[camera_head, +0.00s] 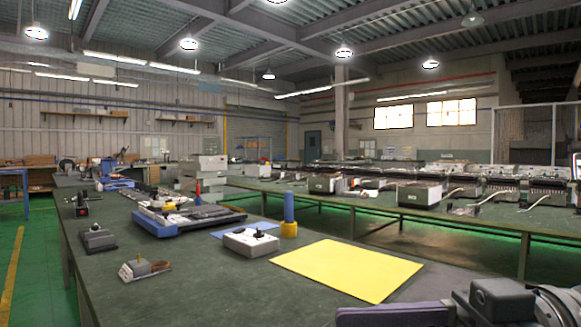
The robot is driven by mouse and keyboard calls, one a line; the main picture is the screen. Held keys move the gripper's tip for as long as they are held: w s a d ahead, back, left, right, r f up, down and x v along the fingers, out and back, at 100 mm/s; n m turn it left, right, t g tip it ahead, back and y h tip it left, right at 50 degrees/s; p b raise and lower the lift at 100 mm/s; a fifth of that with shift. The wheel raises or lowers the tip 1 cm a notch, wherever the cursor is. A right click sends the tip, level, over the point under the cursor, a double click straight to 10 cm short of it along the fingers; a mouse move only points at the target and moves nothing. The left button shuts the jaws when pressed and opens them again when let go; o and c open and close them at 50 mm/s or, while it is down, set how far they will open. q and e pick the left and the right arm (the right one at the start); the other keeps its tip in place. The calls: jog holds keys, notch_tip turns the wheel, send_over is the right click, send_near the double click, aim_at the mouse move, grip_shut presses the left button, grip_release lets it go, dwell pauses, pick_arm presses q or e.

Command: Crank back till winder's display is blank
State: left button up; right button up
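I cannot tell for sure which device is the winder, and I see no readable display. A grey machine with a dark box-shaped part and a round metal part (553,306) is cut off at the lower right corner. A white box with a black knob on top (250,241) sits mid-table. A long blue and grey device (190,217) lies behind it to the left. I see no crank handle clearly. Neither of my grippers shows in the head view.
The dark green table (215,290) holds a yellow sheet (348,268), a blue cylinder on a yellow base (289,212), a dark grey block (98,239) and a small block on a plate (145,268). Its front middle is clear. Another long table with several devices stands behind.

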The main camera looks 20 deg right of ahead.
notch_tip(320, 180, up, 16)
jog(key=p, duration=0.2)
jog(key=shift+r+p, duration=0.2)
jog(key=shift+p, duration=0.2)
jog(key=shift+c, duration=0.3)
